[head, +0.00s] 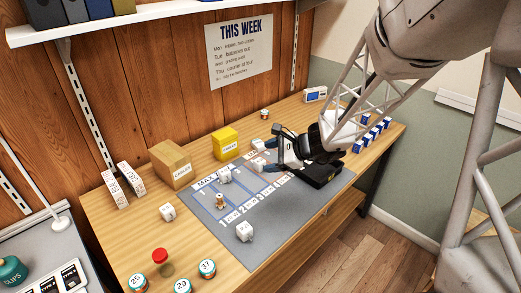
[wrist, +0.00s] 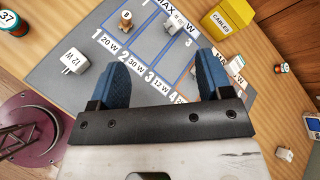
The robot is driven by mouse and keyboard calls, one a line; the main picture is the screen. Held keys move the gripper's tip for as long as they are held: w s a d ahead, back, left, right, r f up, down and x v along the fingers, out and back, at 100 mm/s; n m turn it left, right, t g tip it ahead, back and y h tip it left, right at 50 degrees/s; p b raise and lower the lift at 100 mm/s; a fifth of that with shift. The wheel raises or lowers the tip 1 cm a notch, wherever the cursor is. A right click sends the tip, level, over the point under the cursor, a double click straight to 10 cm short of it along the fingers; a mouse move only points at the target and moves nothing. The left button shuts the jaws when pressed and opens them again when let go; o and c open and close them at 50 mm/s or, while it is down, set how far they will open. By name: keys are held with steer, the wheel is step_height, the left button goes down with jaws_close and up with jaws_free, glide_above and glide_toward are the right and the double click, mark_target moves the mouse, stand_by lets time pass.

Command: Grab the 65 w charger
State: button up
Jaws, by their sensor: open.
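I cannot read a 65 W label on any charger. White chargers in the head view lie left of the mat (head: 167,212), on its upper part (head: 224,176), on its near part (head: 244,231) and close to my gripper (head: 258,167). In the wrist view, one charger (wrist: 74,60) reads 12 W upside down, and another charger (wrist: 175,22) lies on the mat. A white block (wrist: 236,65) beside the right finger is partly hidden. Another white piece (wrist: 284,154) lies at lower right. My gripper (head: 274,153) is open and empty above the mat; its blue fingers show in the wrist view (wrist: 162,62).
The grey mat (head: 212,215) has numbered watt columns and a small brown piece (head: 220,201). A yellow CABLES box (head: 225,141) and a cardboard box (head: 170,165) stand behind. Numbered jars (head: 207,269) are at the front left. Blue-and-white boxes (head: 374,133) stand at right.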

steer(key=w+f+m+t, duration=0.3)
steer(key=w+f+m, duration=0.2)
steer(key=w+f, duration=0.25)
steer(key=m+t+h, duration=0.2)
steer(key=m+t, duration=0.1)
steer(key=m, duration=0.4)
glide_toward(263, 163)
steer(key=x, duration=0.4)
steer(key=shift+w, duration=0.2)
steer(key=shift+w+a+f+n, duration=0.15)
steer(key=shift+w+a+f, duration=0.05)
steer(key=shift+w+a, duration=0.25)
steer(key=shift+w+a+f+n, duration=0.15)
steer(key=shift+w+a+f, duration=0.05)
steer(key=shift+w+a, duration=0.25)
steer(key=shift+x, duration=2.55)
steer(key=shift+s+a, duration=0.1)
steer(key=c, duration=1)
